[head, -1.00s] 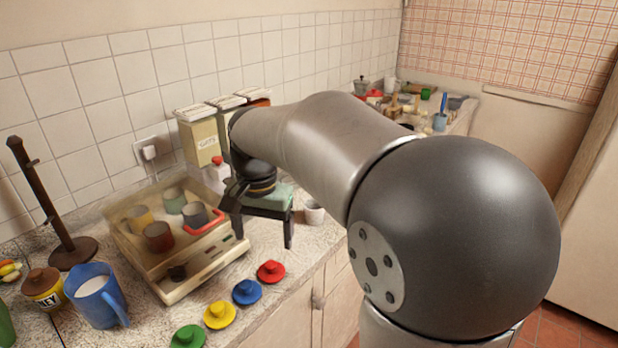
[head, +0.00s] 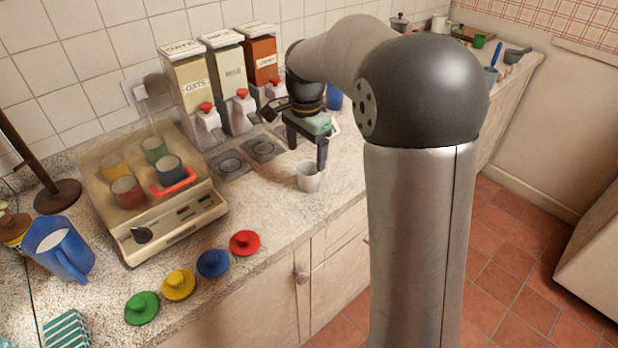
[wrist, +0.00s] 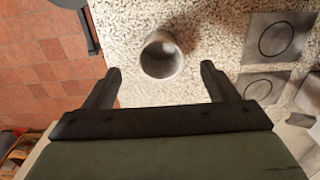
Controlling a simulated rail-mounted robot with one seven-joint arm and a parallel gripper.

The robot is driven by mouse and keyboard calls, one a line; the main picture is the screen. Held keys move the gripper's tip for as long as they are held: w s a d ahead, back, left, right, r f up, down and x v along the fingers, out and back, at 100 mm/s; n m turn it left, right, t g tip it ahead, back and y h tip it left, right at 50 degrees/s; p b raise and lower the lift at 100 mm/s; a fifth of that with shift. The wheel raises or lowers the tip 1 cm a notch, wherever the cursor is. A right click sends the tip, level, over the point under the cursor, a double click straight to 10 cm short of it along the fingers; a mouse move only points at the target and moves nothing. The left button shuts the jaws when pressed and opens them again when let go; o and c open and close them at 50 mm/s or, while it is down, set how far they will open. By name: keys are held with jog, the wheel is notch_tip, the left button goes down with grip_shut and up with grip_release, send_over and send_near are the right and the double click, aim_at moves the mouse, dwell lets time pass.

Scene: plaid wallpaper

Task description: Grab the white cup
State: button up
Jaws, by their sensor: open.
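The white cup (head: 308,177) stands upright near the front edge of the counter in the head view. In the wrist view the cup (wrist: 161,56) shows from above, its open mouth up, ahead of the fingertips and between their lines. My gripper (head: 306,157) is above and just behind the cup in the head view. In the wrist view my gripper (wrist: 159,76) is open, with a finger to each side and nothing held. I cannot tell whether a finger touches the cup.
Dispensers (head: 236,80) stand against the tiled wall behind. A clear-lidded machine with several cups (head: 170,240) is to the left. Green, yellow, blue (head: 213,263) and red lids (head: 245,243) lie along the front. A blue jug (head: 58,250) stands at far left. The counter's front edge is close to the cup.

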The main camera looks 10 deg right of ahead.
aim_at(308, 174)
jog(key=f, duration=0.8)
jog(key=shift+w+d+f+p, duration=0.15)
jog(key=shift+d+p, duration=0.15)
jog(key=shift+p, duration=0.1)
jog(key=c, duration=1.1)
